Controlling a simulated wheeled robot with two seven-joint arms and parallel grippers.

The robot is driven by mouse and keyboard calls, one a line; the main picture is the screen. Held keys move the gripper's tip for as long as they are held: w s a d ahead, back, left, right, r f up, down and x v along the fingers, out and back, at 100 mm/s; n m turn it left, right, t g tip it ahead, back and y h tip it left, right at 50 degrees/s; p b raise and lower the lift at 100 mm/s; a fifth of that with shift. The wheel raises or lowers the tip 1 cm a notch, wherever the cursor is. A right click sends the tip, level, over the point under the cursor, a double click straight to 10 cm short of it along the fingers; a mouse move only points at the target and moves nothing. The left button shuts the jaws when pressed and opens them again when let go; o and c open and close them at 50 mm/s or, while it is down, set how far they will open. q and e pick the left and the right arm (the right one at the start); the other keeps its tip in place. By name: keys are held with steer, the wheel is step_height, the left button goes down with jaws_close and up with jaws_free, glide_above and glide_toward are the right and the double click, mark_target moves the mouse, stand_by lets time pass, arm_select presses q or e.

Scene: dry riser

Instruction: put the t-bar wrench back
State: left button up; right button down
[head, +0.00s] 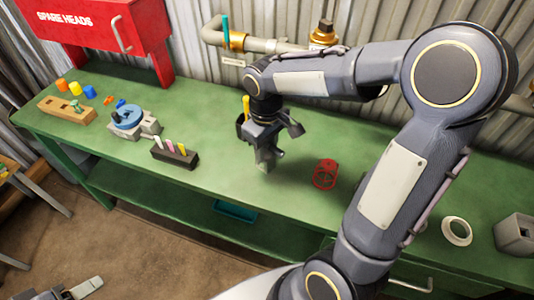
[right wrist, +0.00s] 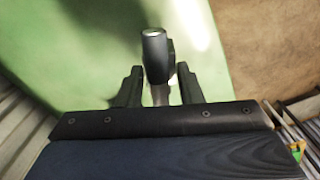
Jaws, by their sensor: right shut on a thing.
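My right gripper (head: 266,143) is over the middle of the green bench, pointing down. It is shut on a grey metal piece, which I take to be the t-bar wrench (right wrist: 155,55). In the right wrist view its rounded end stands out between the two dark fingers of the right gripper (right wrist: 159,84). Most of the wrench is hidden by the gripper, and I cannot tell whether it touches the bench. Part of my left gripper (head: 75,291) shows at the bottom left, low over the floor; its jaws are not clear.
On the green bench (head: 215,195) are a wooden block (head: 67,112), a blue-topped vice-like fixture (head: 128,117), a dark block with coloured handles (head: 175,155), a red handwheel (head: 325,174) and a pale ring (head: 457,231). A red cabinet (head: 95,30) and pipes (head: 265,45) stand behind.

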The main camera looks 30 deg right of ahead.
mark_target(267, 155)
steer(key=shift+w+d+f, duration=0.25)
steer(key=shift+w+f, duration=0.1)
steer(key=shift+f, duration=0.2)
steer(key=shift+w+d+f, duration=0.1)
steer(key=shift+w+f, duration=0.05)
steer(key=shift+f, duration=0.75)
steer(key=shift+w+d+f, duration=0.1)
steer(key=shift+f, duration=0.75)
steer(key=shift+f+b, duration=0.2)
steer(key=shift+b, duration=0.15)
steer(key=c, duration=1)
jaws_free()
steer(key=shift+r, duration=0.15)
